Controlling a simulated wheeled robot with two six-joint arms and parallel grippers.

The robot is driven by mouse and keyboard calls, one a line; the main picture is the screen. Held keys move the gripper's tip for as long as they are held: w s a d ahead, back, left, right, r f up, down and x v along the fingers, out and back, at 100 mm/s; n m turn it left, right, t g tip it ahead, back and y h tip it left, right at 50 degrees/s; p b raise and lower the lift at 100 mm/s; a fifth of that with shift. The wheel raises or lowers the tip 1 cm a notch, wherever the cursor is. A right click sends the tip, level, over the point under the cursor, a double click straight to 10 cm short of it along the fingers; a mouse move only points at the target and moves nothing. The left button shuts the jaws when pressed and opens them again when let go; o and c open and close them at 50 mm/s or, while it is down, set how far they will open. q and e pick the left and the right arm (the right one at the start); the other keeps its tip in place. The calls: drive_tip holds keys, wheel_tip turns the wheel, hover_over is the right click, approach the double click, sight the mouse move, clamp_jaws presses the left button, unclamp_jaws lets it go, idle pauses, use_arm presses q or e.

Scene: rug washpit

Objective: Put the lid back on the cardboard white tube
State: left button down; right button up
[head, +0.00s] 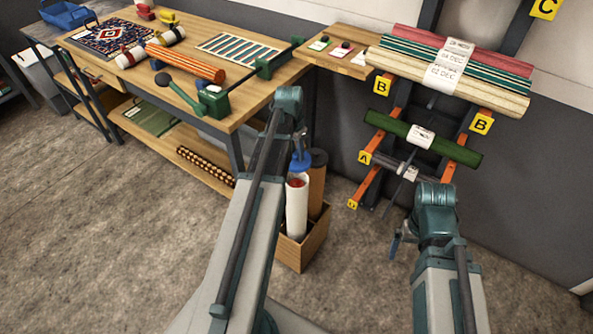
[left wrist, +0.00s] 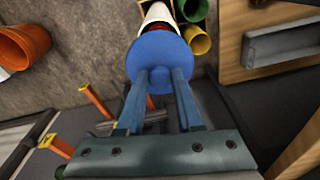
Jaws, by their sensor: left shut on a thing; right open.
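The white cardboard tube (head: 297,215) stands upright in a wooden box, its red inside showing at the open mouth. The blue lid (head: 301,164) is just above the mouth, not seated on it. My left gripper (head: 300,148) is shut on the lid. In the left wrist view the lid (left wrist: 160,60) is a blue disc, with the fingers (left wrist: 158,78) at its knob. It hides part of the tube (left wrist: 158,14) behind it; whether they touch I cannot tell. My right gripper (head: 398,242) is open, to the right of the box, away from the tube.
The wooden box (head: 303,252) also holds a brown tube (head: 318,178). A workbench (head: 240,100) with an orange-striped roll (head: 185,62) stands at the left. A rack with rolled rugs (head: 450,75) stands at the right. The floor in front is clear.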

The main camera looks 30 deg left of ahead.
use_arm(q)
wheel_tip(320, 180, down, 2)
drive_tip(key=shift+b, duration=0.35)
use_arm(e)
wheel_tip(320, 180, down, 2)
drive_tip(key=shift+f, duration=0.1)
use_arm(q)
drive_tip(key=shift+f, duration=0.1)
wheel_tip(320, 180, down, 6)
drive_tip(key=b, duration=0.6)
drive_tip(key=shift+f, duration=0.1)
use_arm(e)
wheel_tip(320, 180, down, 6)
use_arm(q)
drive_tip(key=shift+s+f+b, duration=0.1)
drive_tip(key=shift+f+b, duration=0.05)
drive_tip(key=shift+b, duration=0.15)
use_arm(e)
drive_tip(key=shift+f, duration=0.25)
idle(0.9)
use_arm(q)
unclamp_jaws()
idle(0.6)
use_arm(e)
drive_tip(key=shift+r, duration=0.1)
